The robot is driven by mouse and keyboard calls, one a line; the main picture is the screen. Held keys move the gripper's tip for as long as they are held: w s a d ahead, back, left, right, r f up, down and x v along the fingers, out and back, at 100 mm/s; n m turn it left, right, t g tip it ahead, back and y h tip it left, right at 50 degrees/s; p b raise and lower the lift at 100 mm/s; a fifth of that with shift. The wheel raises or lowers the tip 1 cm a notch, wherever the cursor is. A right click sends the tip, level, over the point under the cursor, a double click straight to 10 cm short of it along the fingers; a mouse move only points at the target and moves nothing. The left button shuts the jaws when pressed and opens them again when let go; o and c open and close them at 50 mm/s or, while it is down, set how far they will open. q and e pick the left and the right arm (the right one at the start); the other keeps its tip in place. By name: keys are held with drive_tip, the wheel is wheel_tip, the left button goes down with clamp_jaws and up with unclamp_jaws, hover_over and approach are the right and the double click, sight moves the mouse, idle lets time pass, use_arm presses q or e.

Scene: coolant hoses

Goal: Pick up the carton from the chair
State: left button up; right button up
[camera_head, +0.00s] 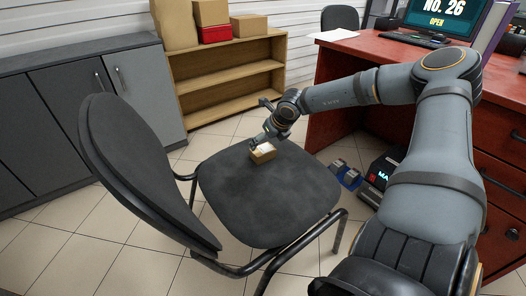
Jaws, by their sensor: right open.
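A small brown carton (263,153) with a pale top sits on the black seat of the chair (268,200), near the seat's far edge. My right arm reaches in from the right, and my right gripper (258,142) is open at the carton's far left side. Whether its fingers touch the carton is too small to tell. My left gripper is not in view.
The chair's backrest (140,170) rises at the left. A red desk (345,62) stands at the right, with blue and dark items (345,175) on the floor beside it. A wooden shelf (230,75) with boxes and grey cabinets (50,130) stand behind. Tiled floor is clear at the front left.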

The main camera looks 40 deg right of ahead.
sight(264, 149)
drive_tip(key=shift+x, duration=0.9)
drive_tip(key=shift+f+b, duration=0.3)
drive_tip(key=shift+b, duration=0.05)
drive_tip(key=b+x, duration=0.1)
drive_tip(key=x, duration=0.1)
drive_tip(key=b+x, duration=0.1)
drive_tip(key=x, duration=0.1)
drive_tip(key=shift+s+d+f+b, duration=0.25)
drive_tip(key=shift+s+f+b, duration=0.05)
drive_tip(key=shift+f, duration=0.1)
drive_tip(key=shift+w+f, duration=0.1)
drive_tip(key=shift+w, duration=0.05)
drive_tip(key=shift+c, duration=0.4)
drive_tip(key=c, duration=1)
